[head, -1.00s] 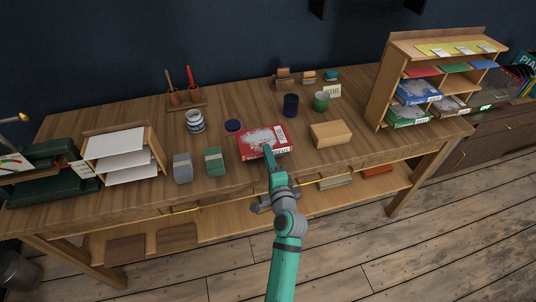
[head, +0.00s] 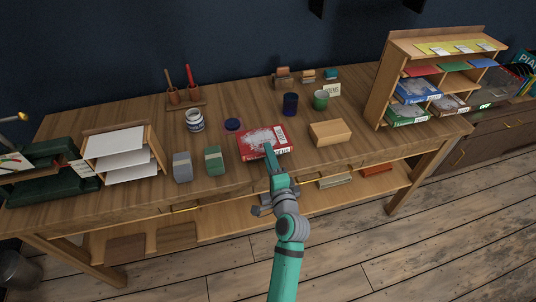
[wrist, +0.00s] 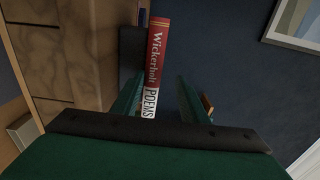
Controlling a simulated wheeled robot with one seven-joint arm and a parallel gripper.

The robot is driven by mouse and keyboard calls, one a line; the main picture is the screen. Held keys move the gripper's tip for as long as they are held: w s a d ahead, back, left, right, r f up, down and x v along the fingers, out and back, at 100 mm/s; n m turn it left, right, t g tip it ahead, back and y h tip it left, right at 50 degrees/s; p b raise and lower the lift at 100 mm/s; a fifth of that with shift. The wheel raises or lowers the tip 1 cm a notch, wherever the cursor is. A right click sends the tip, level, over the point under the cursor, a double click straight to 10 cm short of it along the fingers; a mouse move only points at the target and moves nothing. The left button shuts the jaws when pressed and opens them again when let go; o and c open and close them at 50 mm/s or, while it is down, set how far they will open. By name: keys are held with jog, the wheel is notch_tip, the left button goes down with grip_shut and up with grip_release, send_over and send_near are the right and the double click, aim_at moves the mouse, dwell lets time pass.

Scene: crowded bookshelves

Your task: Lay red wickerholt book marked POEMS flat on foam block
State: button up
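The red Wickerholt book (head: 262,138) lies flat near the front middle of the table, its spine toward the front edge. In the wrist view, its red spine (wrist: 157,45) with the white POEMS label shows between my fingers. My gripper (head: 268,150) is at the book's front side. It also shows in the wrist view (wrist: 160,98), open, with a gap between the spine and the right finger; whether the left finger touches is unclear. A tan block (head: 330,133), seemingly the foam block, sits right of the book with its top bare.
Grey (head: 182,167) and green (head: 214,160) blocks stand left of the book. A dark blue cup (head: 291,104) and a green cup (head: 321,100) stand behind. A bookshelf (head: 378,95) is at the right. Bare table separates the book and tan block.

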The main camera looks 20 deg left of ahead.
jog(key=s+d+f+n+h, duration=0.25)
jog(key=s+d+f, duration=0.25)
jog(key=s+d, duration=0.45)
jog(key=s+d+f+n+h, duration=0.1)
jog(key=s+d+f+h, duration=0.45)
jog(key=s, duration=0.75)
jog(key=s+d+r+n+h, duration=0.1)
jog(key=s+n, duration=0.3)
jog(key=s, duration=0.6)
jog(key=s+d+r+n, duration=0.2)
jog(key=s+n, duration=0.2)
jog(key=s, duration=0.7)
jog(key=shift+d+r+h, duration=0.3)
jog(key=shift+r+h, duration=0.05)
jog(key=shift+h, duration=0.05)
